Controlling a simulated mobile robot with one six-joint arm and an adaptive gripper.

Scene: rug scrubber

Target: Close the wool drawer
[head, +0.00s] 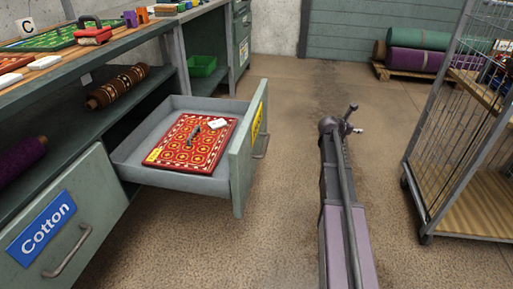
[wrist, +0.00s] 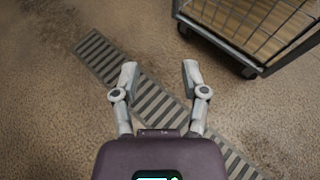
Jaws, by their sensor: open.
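An open grey-green drawer (head: 243,165) is pulled out of the workbench on the left in the head view. Its front carries a yellow label (head: 257,124), seen nearly edge-on and not readable, and a metal handle (head: 262,146). A red patterned rug (head: 190,147) with small items on it lies inside the drawer. My gripper (head: 355,119) is to the right of the drawer front, apart from it, over the floor. In the wrist view my gripper (wrist: 160,70) is open, with nothing between its fingers.
A shut drawer labelled Cotton (head: 48,228) is at the lower left. A wire cart (head: 455,140) stands at the right; it also shows in the wrist view (wrist: 255,25). A floor grate (wrist: 105,58) lies below my gripper. Floor between drawer and cart is clear apart from my arm.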

